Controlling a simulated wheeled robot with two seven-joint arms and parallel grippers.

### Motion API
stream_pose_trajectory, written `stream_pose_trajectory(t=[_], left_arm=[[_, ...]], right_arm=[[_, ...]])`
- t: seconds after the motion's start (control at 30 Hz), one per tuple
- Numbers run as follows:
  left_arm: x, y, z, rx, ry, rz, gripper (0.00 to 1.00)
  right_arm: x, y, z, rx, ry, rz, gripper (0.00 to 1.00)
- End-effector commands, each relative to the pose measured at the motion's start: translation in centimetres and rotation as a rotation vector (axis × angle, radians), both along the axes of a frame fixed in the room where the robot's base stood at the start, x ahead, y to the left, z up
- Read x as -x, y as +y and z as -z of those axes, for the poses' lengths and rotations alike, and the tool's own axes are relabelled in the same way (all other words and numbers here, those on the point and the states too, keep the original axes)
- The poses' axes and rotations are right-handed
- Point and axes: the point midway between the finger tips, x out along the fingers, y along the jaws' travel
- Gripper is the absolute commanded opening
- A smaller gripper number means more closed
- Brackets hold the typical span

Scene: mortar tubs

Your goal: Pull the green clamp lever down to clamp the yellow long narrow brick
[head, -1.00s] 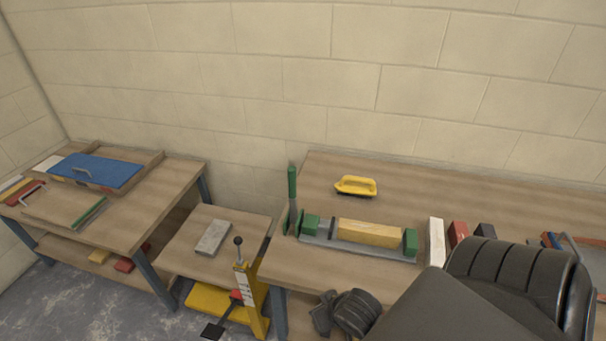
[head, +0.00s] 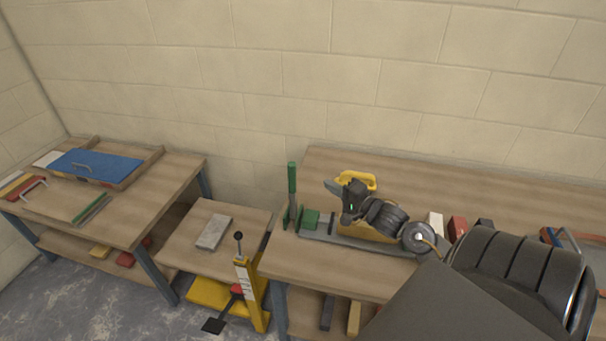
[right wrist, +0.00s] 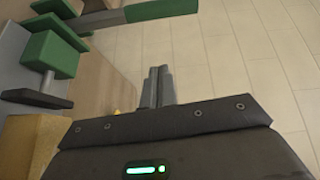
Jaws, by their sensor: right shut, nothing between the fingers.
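The green clamp lever (head: 292,179) stands upright at the left end of the clamp on the right bench. It also crosses the top of the right wrist view (right wrist: 165,9). The clamp's green jaw block (head: 311,217) is beside the lever; it also shows in the right wrist view (right wrist: 55,54). The yellow long narrow brick (head: 352,229) lies along the clamp rail, mostly hidden behind my right gripper; its end shows in the right wrist view (right wrist: 30,135). My right gripper (head: 331,187) is shut and empty above the brick, its fingertips (right wrist: 160,72) right of the lever and apart from it.
A yellow-handled float (head: 360,178) lies behind my right gripper. White (head: 435,223) and red (head: 457,227) blocks stand right of the clamp. The bench front is clear.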

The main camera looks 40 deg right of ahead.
Motion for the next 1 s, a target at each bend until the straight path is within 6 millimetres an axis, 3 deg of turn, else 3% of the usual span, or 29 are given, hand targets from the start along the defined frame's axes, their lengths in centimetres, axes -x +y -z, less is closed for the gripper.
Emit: stream_pose_trajectory(t=[0.17,0.57,0.77,1.0], left_arm=[[-0.1,0.0,0.0,0.000,-0.001,0.000,0.65],[-0.1,0.0,-0.1,0.000,-0.002,0.000,0.65],[-0.1,0.0,-0.8,0.000,-0.002,0.000,0.65],[-0.1,0.0,-2.0,0.000,-0.002,0.000,0.65]], right_arm=[[-0.4,-0.8,-1.4,-0.082,-0.043,-0.025,0.00],[-0.7,-0.8,-1.5,-0.088,-0.046,-0.026,0.00],[-3.4,-0.6,-1.8,-0.087,-0.047,-0.025,0.00],[-8.4,-0.2,-1.8,-0.087,-0.046,-0.025,0.00]])
